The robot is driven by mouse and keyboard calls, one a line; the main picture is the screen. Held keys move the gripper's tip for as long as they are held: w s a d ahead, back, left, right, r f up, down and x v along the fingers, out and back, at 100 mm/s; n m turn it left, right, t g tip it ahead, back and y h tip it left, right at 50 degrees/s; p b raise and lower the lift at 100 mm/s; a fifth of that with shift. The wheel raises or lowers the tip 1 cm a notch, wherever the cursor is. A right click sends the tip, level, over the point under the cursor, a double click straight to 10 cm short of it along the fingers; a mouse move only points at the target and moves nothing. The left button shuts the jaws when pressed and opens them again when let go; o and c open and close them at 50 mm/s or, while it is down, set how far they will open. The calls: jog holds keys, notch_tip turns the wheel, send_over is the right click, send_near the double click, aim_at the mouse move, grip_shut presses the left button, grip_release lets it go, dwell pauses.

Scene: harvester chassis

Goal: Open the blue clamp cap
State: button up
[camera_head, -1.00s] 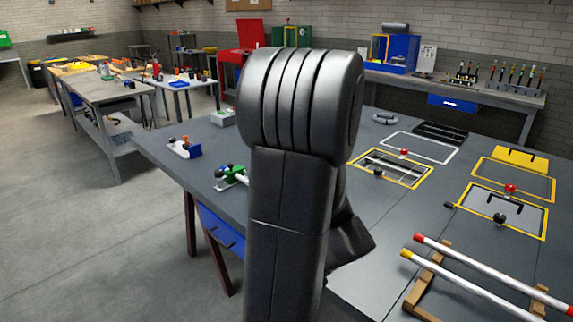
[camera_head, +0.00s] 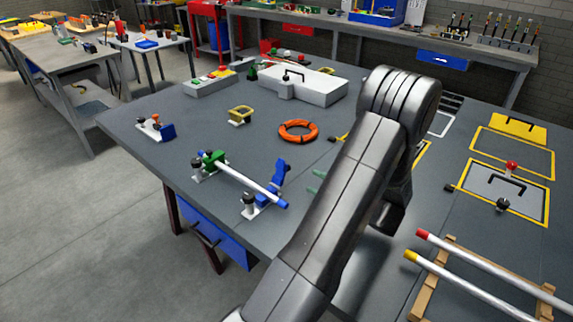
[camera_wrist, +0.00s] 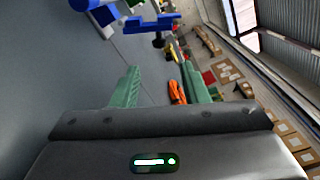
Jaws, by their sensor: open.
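The blue clamp cap (camera_head: 277,179) slants up beside the blue-ended white rod (camera_head: 248,182) in the head view; I cannot tell how far it is open. A white base with a black knob (camera_head: 248,199) sits at this clamp, left of the rod. My gripper (camera_head: 316,182) is right of the cap, with its green fingers apart and empty. In the wrist view my gripper (camera_wrist: 160,87) shows its two open fingers, with blue clamp parts (camera_wrist: 152,22) beyond them at the top, apart from the fingers. My arm hides part of the table.
A green clamp (camera_head: 214,159) holds the rod's other end. An orange ring (camera_head: 298,132) and a yellow bracket (camera_head: 240,115) lie behind. A small blue holder (camera_head: 157,128) stands left. Red- and yellow-tipped rods (camera_head: 480,275) rest on a wooden rack at right. The table's front edge is near the clamps.

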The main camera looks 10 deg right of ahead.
aim_at(287, 168)
jog(key=p+x, duration=0.2)
jog(key=x, duration=0.9)
jog(key=shift+w+a, duration=0.3)
jog(key=shift+c, duration=0.2)
grip_shut()
